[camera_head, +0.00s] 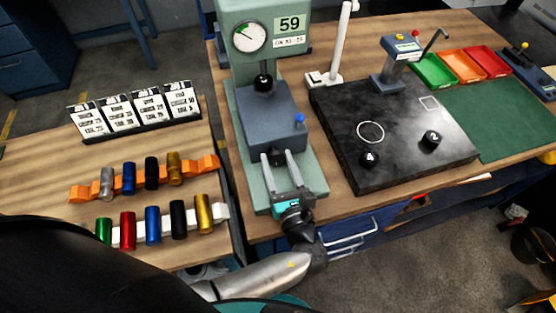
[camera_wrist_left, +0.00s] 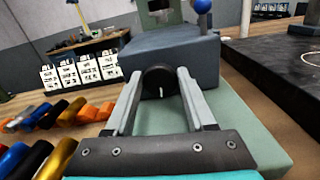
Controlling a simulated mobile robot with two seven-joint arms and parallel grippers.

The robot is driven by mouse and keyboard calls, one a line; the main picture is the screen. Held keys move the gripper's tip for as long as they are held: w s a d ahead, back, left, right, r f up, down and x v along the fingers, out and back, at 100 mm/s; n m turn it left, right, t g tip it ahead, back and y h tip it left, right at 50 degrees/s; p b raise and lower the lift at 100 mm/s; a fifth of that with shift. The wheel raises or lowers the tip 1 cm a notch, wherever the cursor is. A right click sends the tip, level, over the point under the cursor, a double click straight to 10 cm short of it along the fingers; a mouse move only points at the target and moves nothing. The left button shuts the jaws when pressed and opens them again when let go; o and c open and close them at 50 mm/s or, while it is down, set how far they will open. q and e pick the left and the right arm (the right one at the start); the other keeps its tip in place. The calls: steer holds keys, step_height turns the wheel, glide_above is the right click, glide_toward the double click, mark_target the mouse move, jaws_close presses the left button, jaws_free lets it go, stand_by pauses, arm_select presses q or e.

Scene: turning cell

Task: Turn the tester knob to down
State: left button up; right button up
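The tester (camera_head: 240,120) is a pale green machine with a round gauge and a "59" display. Its black knob (camera_wrist_left: 158,80) sits on the front of the blue-grey block, with a short upright white mark on the lower part of its face. In the head view the knob is a small dark shape (camera_head: 277,158) between my fingers. My left gripper (camera_wrist_left: 160,73) is open, one finger on each side of the knob; I cannot tell whether they touch it. It also shows in the head view (camera_head: 278,154), reaching in from the front. My right gripper is not in view.
A blue ball-tipped lever (camera_head: 299,119) stands on the block's right side. A dark stone plate (camera_head: 395,135) lies right of the tester. Coloured cylinders on an orange rack (camera_head: 90,192) and a white rack (camera_head: 221,211) are at left, with cards (camera_head: 135,112) behind.

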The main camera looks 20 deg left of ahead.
arm_select(q)
jaws_close()
stand_by(0.3)
steer(key=n+b, duration=0.1)
steer(key=n, duration=0.3)
steer(key=shift+a, duration=0.1)
steer(key=shift+n+b, duration=0.7)
steer(key=shift+n, duration=0.7)
steer(key=o, duration=0.5)
jaws_free()
